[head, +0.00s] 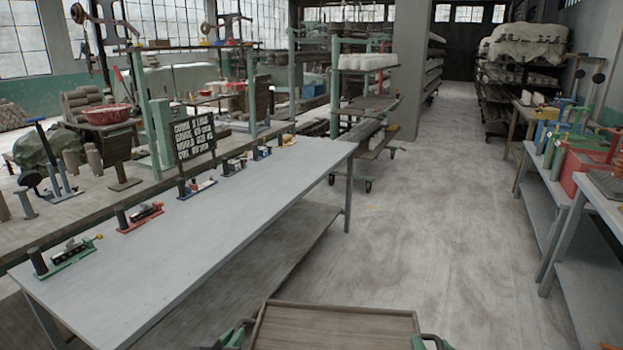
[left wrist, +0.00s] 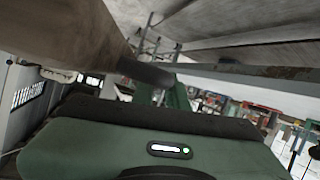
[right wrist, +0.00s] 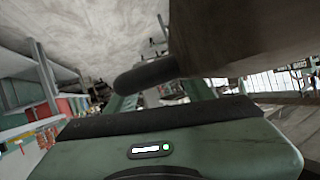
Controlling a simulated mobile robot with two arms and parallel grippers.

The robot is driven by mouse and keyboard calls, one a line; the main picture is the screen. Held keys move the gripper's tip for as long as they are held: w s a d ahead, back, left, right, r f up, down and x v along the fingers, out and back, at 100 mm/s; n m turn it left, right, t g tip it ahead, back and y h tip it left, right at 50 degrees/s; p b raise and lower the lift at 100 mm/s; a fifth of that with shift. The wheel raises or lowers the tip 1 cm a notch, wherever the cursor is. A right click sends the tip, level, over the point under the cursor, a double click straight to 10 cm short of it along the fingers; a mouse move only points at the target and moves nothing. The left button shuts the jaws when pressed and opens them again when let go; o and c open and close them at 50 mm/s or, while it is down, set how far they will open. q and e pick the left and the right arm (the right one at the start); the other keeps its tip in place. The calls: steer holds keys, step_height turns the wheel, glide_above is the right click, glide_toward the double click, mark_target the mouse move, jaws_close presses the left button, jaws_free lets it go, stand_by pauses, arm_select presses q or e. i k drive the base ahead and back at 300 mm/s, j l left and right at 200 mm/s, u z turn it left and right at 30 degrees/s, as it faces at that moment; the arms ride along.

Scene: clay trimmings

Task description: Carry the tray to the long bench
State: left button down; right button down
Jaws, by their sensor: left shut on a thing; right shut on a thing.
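A brown wooden tray (head: 335,328) is low at the bottom of the head view, with its near part cut off by the frame. My left gripper (head: 232,335) is at its left side and my right gripper (head: 432,342) at its right side. Both are shut on the tray's dark handles. The left handle (left wrist: 147,72) and the right handle (right wrist: 146,76) show in the wrist views. The tray looks about level and its visible surface is empty. A long grey bench (head: 200,235) stands ahead to the left, apart from the tray.
Several small clamp-like fixtures line the bench's far edge, with a black letter board (head: 195,140) behind them. A wheeled rack (head: 365,110) stands beyond the bench. The concrete floor (head: 420,220) between is clear.

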mark_target(183, 244)
steer(key=i+l, duration=0.15)
steer(key=i, duration=2.5)
steer(key=i+j+u, duration=0.15)
steer(key=u, duration=2.2)
